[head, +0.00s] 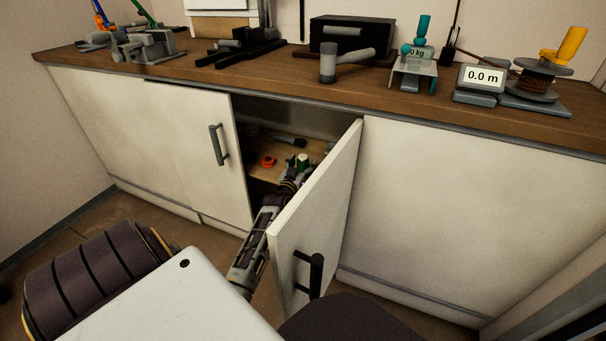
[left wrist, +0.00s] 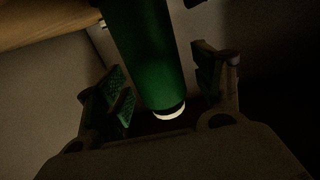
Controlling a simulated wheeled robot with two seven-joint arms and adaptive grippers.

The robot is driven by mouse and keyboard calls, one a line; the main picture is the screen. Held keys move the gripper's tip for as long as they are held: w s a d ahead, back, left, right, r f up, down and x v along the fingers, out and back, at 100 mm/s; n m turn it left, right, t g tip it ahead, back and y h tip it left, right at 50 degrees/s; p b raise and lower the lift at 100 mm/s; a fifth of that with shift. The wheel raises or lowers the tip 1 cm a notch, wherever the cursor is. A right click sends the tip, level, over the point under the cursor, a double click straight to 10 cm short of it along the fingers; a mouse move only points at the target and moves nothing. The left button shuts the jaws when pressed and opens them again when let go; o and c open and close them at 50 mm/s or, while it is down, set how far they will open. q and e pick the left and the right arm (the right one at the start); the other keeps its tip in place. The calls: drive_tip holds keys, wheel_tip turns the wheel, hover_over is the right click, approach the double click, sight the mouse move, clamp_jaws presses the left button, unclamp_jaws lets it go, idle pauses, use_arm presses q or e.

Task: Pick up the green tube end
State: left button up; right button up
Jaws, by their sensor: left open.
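The green tube end (left wrist: 145,55) is a dark green cylinder with a pale rim at its lower end in the left wrist view. It lies between the two fingers of my left gripper (left wrist: 162,72), with dark gaps on both sides. The gripper is open and not closed on it. In the head view my left arm reaches into the open cupboard, and the left gripper (head: 296,168) shows small there beside a green piece with a pale top (head: 303,160). The door partly hides the wrist. My right gripper is not in view.
The open cupboard door (head: 318,215) stands close to the right of my left arm. An orange item (head: 267,161) lies on the cupboard shelf (head: 258,148). The wooden worktop (head: 285,80) above carries tools, a black box (head: 350,35) and a spool (head: 538,80).

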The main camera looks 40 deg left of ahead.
use_arm(q)
drive_tip(key=shift+w+a, duration=0.1)
drive_tip(key=shift+w, duration=0.1)
idle(0.4)
drive_tip(key=c, duration=1.2)
